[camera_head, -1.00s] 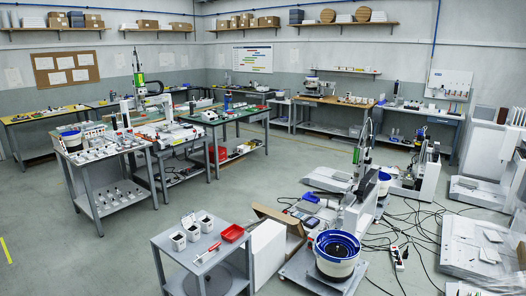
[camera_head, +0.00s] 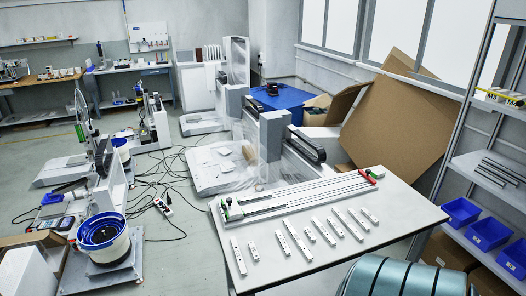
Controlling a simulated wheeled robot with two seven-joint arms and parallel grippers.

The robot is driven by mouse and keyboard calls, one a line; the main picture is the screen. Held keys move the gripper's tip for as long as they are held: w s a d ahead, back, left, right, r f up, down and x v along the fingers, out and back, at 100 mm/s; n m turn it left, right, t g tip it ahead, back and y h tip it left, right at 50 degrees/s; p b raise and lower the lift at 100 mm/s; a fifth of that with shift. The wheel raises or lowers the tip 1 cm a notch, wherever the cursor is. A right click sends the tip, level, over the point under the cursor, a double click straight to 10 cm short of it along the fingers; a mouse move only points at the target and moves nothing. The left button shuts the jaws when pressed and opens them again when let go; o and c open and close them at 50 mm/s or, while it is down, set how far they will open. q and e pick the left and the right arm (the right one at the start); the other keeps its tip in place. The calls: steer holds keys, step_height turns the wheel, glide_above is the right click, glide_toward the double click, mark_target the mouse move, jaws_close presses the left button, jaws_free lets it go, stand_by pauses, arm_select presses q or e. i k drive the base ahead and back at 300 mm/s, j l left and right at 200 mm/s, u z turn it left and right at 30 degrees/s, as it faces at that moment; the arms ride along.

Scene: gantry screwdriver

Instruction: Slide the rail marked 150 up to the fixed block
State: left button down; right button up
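A white table (camera_head: 345,258) stands at the centre right. A long slide fixture (camera_head: 300,195) with thin rods lies along its back edge, with a green piece (camera_head: 228,205) at the left end and a red piece (camera_head: 369,176) at the right end. Several pale rails (camera_head: 292,236) of different lengths lie apart in front of it. Their markings are too small to read, so I cannot tell which is 150. I cannot make out which part is the fixed block. Neither of my grippers is in view.
Behind the table stand dark-topped grey machine units (camera_head: 305,146) and a large cardboard sheet (camera_head: 400,125). A shelf rack with blue bins (camera_head: 488,233) is at right. A teal ribbed object (camera_head: 405,277) is at the bottom right. Cables lie on the floor at left, near a blue-rimmed bowl (camera_head: 101,232).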

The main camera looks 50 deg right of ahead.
mark_target(254, 198)
steer(key=l+z, duration=0.1)
steer(key=z, duration=0.3)
steer(key=i+l+z, duration=0.1)
steer(key=z, duration=0.75)
steer(key=i+l+z, duration=0.1)
steer(key=z, duration=0.3)
